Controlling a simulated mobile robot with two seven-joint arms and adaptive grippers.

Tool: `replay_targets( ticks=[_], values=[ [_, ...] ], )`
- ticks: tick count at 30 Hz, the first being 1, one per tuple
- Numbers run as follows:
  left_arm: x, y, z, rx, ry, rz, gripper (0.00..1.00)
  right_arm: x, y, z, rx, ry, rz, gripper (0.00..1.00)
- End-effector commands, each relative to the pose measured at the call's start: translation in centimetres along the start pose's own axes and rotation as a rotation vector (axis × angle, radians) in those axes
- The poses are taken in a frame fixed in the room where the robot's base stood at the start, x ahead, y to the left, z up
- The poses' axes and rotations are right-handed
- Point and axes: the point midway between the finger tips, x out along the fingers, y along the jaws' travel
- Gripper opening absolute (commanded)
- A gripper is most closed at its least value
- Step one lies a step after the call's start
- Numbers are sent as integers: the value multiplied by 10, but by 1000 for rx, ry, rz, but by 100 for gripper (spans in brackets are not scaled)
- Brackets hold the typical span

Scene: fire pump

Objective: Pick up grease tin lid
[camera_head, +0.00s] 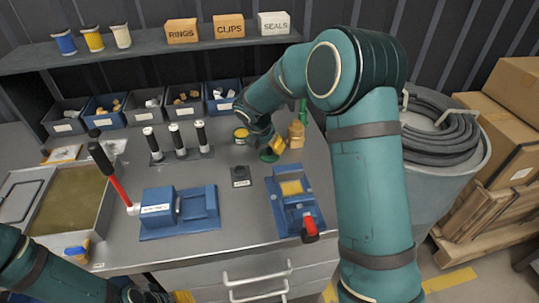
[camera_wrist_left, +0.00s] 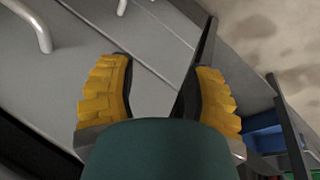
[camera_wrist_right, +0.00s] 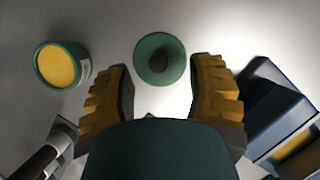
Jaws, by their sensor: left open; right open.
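The grease tin lid (camera_wrist_right: 160,46) is a green disc with a dark knob, lying on the grey bench. In the head view the lid (camera_head: 266,156) is partly hidden by my right gripper (camera_head: 274,146). In the right wrist view my right gripper (camera_wrist_right: 160,75) is open and empty, with the lid just beyond and between its yellow fingertips. The open grease tin (camera_wrist_right: 60,65), green with yellow grease, stands left of the lid; it also shows in the head view (camera_head: 241,134). My left gripper (camera_wrist_left: 162,80) is open and empty, low at the bench's drawer front.
A blue fixture (camera_head: 296,205) stands close to the right gripper, and a small dark block (camera_head: 240,176) lies nearby.

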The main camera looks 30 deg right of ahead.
Motion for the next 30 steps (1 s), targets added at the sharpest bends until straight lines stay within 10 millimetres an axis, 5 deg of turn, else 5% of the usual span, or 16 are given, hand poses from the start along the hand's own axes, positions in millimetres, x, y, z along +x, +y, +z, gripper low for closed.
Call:
replay_targets(
  ticks=[5, 13, 18, 30],
  values=[
    [8, -3, -1, 0, 4, 0, 50, 27, 2, -1, 0, 0, 0, 54],
    [8, -3, -1, 0, 5, 0, 50, 29, 2, 0, 0, 0, 2, 57],
    [8, -3, -1, 0, 5, 0, 50, 29, 2, 0, 0, 0, 1, 0],
    [8, -3, -1, 0, 4, 0, 50, 28, 1, 0, 0, 0, 1, 0]
  ],
)
